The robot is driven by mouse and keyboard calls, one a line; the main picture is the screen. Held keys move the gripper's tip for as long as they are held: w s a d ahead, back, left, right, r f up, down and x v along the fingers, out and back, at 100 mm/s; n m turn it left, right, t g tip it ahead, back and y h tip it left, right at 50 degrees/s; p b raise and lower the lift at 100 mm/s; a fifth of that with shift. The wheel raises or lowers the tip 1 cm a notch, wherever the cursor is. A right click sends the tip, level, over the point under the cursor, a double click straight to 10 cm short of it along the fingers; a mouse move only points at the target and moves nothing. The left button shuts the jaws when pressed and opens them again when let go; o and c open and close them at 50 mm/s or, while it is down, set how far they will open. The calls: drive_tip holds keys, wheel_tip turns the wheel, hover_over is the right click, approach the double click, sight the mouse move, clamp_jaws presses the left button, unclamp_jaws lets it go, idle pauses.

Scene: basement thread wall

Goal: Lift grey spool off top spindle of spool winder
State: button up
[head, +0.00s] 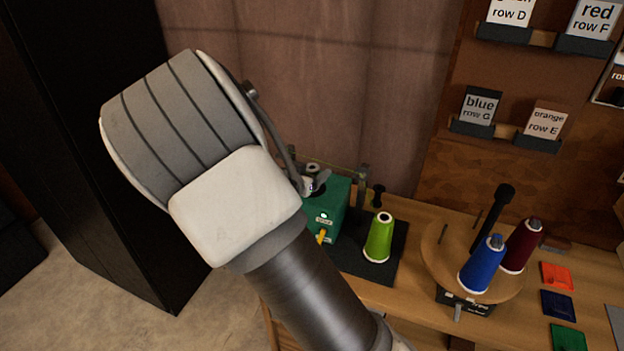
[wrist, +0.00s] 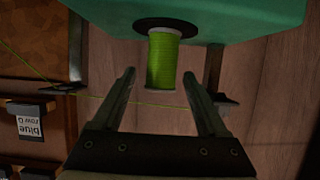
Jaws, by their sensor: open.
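In the wrist view a small spool (wrist: 163,62) wound with lime green thread sits on a dark disc (wrist: 167,25) at the green body of the spool winder (wrist: 240,18). Its near end flange looks grey. My gripper (wrist: 160,77) is open, with one finger on each side of the spool's near end. I see a gap on both sides and no clear contact. In the head view the green winder (head: 338,205) stands on the bench, partly behind my arm, which hides most of my gripper.
A lime thread cone (head: 379,240) stands on a dark mat right of the winder. A round wooden turntable (head: 445,262) holds a blue cone (head: 482,266) and a maroon cone (head: 521,247). Labelled card holders hang on the wall board (head: 440,155). A tall black cabinet (head: 95,130) stands left.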

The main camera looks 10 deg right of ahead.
sight(313, 168)
drive_tip(key=x, duration=0.4)
drive_tip(key=shift+r+b, duration=0.15)
drive_tip(key=shift+b, duration=0.15)
clamp_jaws()
